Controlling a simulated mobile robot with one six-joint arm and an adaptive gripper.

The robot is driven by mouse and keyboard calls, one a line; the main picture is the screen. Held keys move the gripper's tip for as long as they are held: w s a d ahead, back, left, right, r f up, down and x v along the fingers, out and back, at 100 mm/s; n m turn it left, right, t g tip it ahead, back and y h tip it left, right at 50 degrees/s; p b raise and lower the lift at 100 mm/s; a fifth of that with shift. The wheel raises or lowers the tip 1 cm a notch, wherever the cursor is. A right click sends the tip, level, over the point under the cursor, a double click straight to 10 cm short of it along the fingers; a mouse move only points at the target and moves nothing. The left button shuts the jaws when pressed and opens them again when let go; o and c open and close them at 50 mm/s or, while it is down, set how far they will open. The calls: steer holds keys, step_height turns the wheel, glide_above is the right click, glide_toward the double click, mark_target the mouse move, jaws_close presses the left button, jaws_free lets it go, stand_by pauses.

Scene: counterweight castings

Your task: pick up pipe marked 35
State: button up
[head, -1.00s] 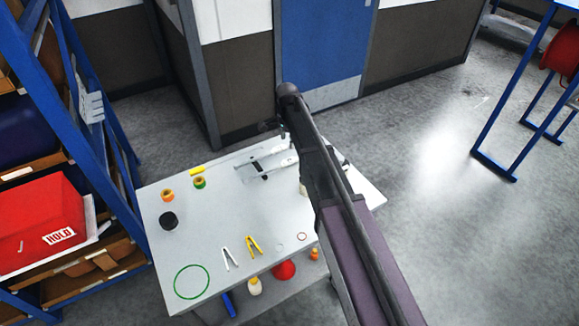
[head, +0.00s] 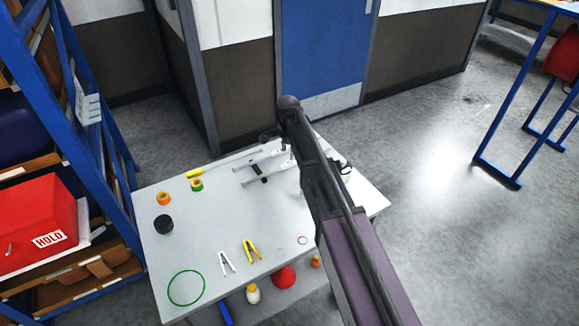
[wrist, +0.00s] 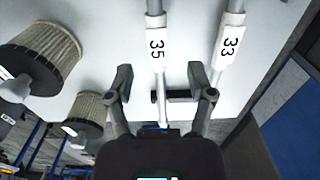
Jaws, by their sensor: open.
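The pipe marked 35 (wrist: 157,70) is a slim pale tube with a white label, running up and down the wrist view. My gripper (wrist: 160,80) is open, with one finger on each side of this pipe and gaps between. I cannot tell whether the fingers are level with it in depth. A similar pipe marked 33 (wrist: 229,42) lies to the right, outside the fingers. In the head view, pale pipes (head: 262,180) lie at the back of the white table (head: 205,235); their labels are unreadable there. My arm hides much of the gripper there.
A dark support (wrist: 181,96) crosses beneath the pipe between my fingers. Two pleated filters (wrist: 45,53) are at left in the wrist view.

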mark_target(289, 163)
steer(key=shift+d+f+b, duration=0.2)
steer(key=shift+f+b, duration=2.4)
steer(key=shift+b, duration=0.05)
jaws_close()
